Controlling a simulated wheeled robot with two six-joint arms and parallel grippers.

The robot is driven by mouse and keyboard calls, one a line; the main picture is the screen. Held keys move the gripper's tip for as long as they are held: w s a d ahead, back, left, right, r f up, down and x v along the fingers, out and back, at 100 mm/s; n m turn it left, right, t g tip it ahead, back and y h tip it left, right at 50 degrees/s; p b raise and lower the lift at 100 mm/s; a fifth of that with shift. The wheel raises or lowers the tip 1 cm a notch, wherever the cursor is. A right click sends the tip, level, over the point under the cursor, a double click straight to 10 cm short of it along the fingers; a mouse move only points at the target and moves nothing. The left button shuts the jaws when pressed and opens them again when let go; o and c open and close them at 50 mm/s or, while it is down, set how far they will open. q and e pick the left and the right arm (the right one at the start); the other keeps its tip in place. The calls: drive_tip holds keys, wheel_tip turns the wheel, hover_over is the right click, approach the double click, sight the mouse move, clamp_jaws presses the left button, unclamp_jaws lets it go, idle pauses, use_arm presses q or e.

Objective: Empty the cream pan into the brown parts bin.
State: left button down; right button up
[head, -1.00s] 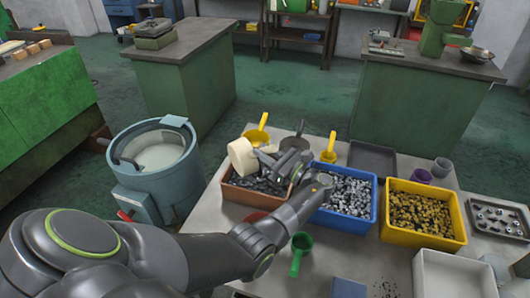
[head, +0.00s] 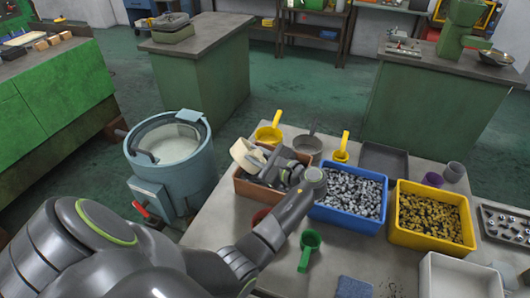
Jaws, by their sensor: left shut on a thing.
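The cream pan (head: 246,156) is held by my left gripper (head: 268,160) above the left rear part of the brown parts bin (head: 252,194). The pan is tilted; I cannot see whether anything is left in it. My left gripper is shut on the pan, and its arm reaches across the front of the bin. Dark grey parts lie in the bin, partly hidden by the gripper and wrist. My right gripper is not in view.
A blue bin (head: 347,220) of silver parts and a yellow bin (head: 430,241) of brass parts stand to the right. Yellow scoops (head: 269,133) and a grey-brown pan (head: 308,145) lie behind; a green scoop (head: 310,240) lies in front. A blue-grey drum (head: 170,180) stands left of the table.

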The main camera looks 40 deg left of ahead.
use_arm(q)
drive_tip(key=s+a+f+n+t+h+b, duration=0.2)
drive_tip(key=s+f+n+h, duration=0.1)
drive_tip(key=s+n, duration=0.2)
drive_tip(key=shift+s+a+f+n+h, duration=0.2)
drive_tip(key=shift+a+n+h, duration=0.15)
drive_tip(key=shift+n, duration=0.75)
drive_tip(key=shift+a, duration=0.1)
